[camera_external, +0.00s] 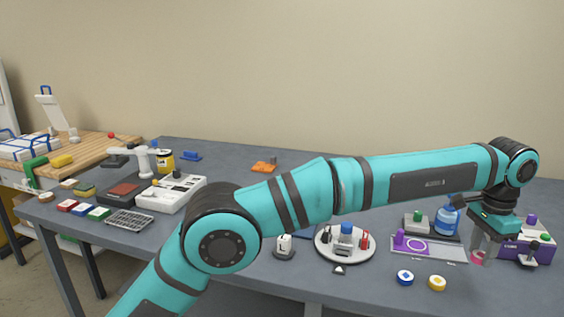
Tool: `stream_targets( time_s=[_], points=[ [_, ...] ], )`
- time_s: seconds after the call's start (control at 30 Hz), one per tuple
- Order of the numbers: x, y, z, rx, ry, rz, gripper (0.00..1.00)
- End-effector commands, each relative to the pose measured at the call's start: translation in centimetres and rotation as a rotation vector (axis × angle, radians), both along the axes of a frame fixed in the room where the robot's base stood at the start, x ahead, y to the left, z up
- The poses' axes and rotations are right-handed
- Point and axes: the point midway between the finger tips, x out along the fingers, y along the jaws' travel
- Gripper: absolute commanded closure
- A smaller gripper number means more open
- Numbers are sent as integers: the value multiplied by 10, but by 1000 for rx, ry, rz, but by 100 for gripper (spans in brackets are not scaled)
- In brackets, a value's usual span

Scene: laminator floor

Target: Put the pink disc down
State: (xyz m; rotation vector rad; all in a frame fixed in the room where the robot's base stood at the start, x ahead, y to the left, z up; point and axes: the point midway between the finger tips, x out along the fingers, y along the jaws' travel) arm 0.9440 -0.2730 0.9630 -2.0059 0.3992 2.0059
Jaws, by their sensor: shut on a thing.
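My gripper (480,250) points down at the right end of the grey table, at the end of my teal arm. It is shut on the pink disc (478,258), which shows low between the fingers. The disc is small here, and I cannot tell whether it touches the table. A grey and purple board (430,248) with a purple ring lies just left of the gripper. A blue disc (405,277) and a yellow disc (437,283) lie flat on the table to the front left of the gripper.
A purple box (527,250) with knobs stands close right of the gripper. A blue jug (447,220) stands behind left. A round white tray (325,247) holding small items sits mid-table. The front strip right of the yellow disc (490,295) is bare.

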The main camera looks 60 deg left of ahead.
Motion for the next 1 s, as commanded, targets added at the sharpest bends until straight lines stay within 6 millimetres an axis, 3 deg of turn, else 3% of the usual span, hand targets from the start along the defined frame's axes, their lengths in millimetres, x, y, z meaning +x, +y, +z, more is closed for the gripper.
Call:
stream_targets(
  time_s=[0.3, 0.47, 0.57, 1.0],
  points=[
    [0, 1, 10, 0, 1, 1, 87],
    [6, 24, 10, 0, 0, 28, 87],
    [13, 57, 10, 0, 0, 66, 87],
    [31, 248, 10, 0, 0, 287, 87]
  ],
)
